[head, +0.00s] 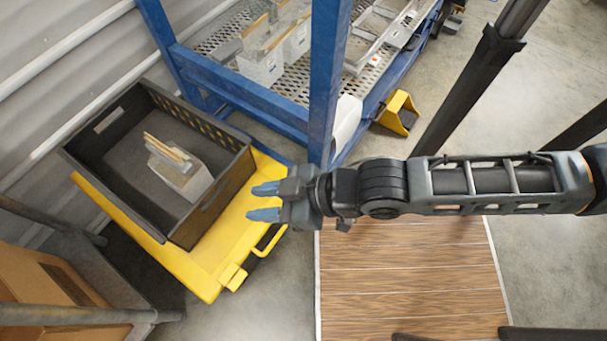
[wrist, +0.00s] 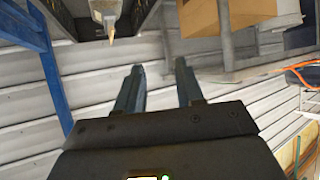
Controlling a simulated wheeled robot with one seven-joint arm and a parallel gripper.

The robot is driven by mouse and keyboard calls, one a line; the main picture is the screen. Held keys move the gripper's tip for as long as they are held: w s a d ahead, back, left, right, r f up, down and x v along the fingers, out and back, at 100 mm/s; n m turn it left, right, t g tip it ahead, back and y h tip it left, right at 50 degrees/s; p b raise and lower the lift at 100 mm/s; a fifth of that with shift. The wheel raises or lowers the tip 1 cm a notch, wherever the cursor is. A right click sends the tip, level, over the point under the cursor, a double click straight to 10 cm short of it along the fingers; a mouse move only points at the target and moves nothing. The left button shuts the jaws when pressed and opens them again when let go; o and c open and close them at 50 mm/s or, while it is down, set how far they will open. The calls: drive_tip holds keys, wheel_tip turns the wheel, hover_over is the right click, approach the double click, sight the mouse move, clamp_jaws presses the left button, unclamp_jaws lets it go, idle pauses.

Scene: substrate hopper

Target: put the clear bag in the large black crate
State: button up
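The large black crate (head: 215,205) sits on a yellow platform at the left in the head view. Inside it stands a pale grey-white packet or box (head: 182,182) with light wooden sticks at its top; I cannot tell whether this is the clear bag. A similar pale thing with a wooden tip (wrist: 107,14) shows at the top of the wrist view. My gripper (head: 264,201) is just right of the crate, pointing left. In the wrist view its two fingers (wrist: 158,85) are apart with nothing between them. I make out no other clear bag.
The yellow platform (head: 206,272) has a handle on its right side. A blue rack (head: 325,80) behind holds similar pale packets (head: 262,62). A cardboard box (head: 50,290) stands at lower left behind grey rails. A wooden panel (head: 410,270) lies below my arm.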

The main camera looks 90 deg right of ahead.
drive_tip(key=s+a+r+t, duration=0.1)
drive_tip(key=s+r, duration=0.2)
drive_tip(key=r, duration=0.3)
drive_tip(key=s+a+r+n+t+y, duration=0.1)
drive_tip(key=s+r+t, duration=0.1)
drive_tip(key=r, duration=0.4)
drive_tip(key=shift+v, duration=0.9)
